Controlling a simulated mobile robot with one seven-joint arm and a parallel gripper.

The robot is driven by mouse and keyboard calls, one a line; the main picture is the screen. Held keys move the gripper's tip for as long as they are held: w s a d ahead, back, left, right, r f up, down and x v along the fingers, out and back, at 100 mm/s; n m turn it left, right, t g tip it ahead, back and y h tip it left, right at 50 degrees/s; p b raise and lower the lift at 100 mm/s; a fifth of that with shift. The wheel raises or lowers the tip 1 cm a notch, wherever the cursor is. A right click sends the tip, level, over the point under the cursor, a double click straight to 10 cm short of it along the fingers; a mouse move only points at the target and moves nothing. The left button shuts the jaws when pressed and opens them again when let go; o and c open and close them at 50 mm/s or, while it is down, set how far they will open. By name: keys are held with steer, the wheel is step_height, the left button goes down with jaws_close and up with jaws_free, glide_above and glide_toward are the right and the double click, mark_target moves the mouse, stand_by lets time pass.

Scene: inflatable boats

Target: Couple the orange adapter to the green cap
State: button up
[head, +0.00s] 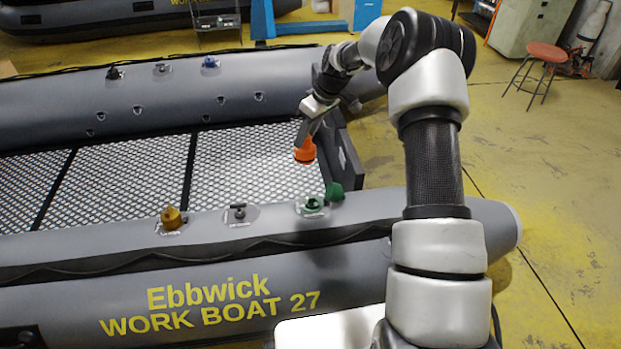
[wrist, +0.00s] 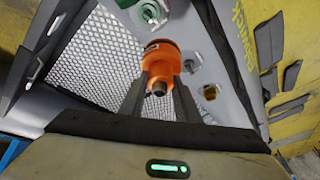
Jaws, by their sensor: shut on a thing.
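My gripper (head: 307,136) is shut on the orange adapter (head: 305,152) and holds it above the boat's mesh floor, clear of the near tube. In the wrist view, the adapter (wrist: 160,60) sits between the two fingertips (wrist: 162,88), its dark nozzle toward the camera. A green round fitting (head: 313,205) sits on a pale plate on the near tube; a darker green cap-like piece (head: 335,191) is right beside it. The fitting shows at the top of the wrist view (wrist: 151,12), apart from the adapter; the darker piece is cut off by the frame edge.
On the near tube, a grey valve (head: 238,213) and a yellow valve (head: 172,218) stand left of the green fitting. The far tube carries a black (head: 115,73), a grey (head: 162,67) and a blue valve (head: 210,62). The dark transom (head: 343,155) stands right of the adapter.

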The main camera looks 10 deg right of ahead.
mark_target(312, 206)
step_height(312, 206, down, 19)
steer(key=w+d+n+g+b, duration=0.1)
steer(key=w+d+n+b, duration=0.1)
steer(key=b, duration=0.4)
steer(key=shift+w+n+g, duration=0.25)
steer(key=shift+n+g, duration=0.15)
steer(key=shift+n, duration=0.2)
steer(key=shift+s, duration=0.1)
steer(key=shift+s+f, duration=0.2)
steer(key=shift+f, duration=1)
steer(key=shift+f, duration=0.15)
steer(key=shift+s+f, duration=0.1)
steer(key=shift+f, duration=0.2)
steer(key=shift+s+f, duration=0.15)
steer(key=shift+f, duration=0.6)
stand_by(0.6)
stand_by(0.3)
